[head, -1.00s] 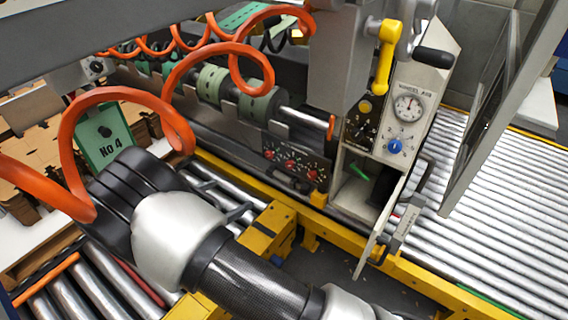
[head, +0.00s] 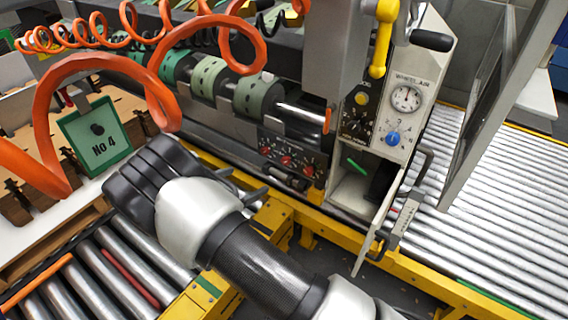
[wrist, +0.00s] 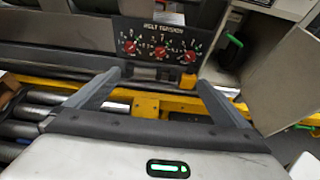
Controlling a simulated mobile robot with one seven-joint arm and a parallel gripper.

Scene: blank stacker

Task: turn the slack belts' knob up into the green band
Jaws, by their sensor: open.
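The dark "BELT TENSION" panel (wrist: 160,40) carries three red knobs in a row: the left knob (wrist: 129,47), the middle knob (wrist: 160,52) and the right knob (wrist: 190,55). The panel (head: 268,138) also shows in the head view, low on the machine's front. The scale marks and any green band are too small to read, and I cannot tell which belt is slack. My gripper (wrist: 158,82) is open and empty, its two fingers pointing at the panel from in front and below. In the head view my gripper (head: 243,184) is left of the panel, apart from it.
A yellow rail (head: 335,233) runs below the panel. A grey handle (head: 290,179) sits under the knobs. To the right are an open cabinet (head: 350,190) with its door swung out, and a wheel-air panel with a gauge (head: 406,98) and blue knob (head: 393,138).

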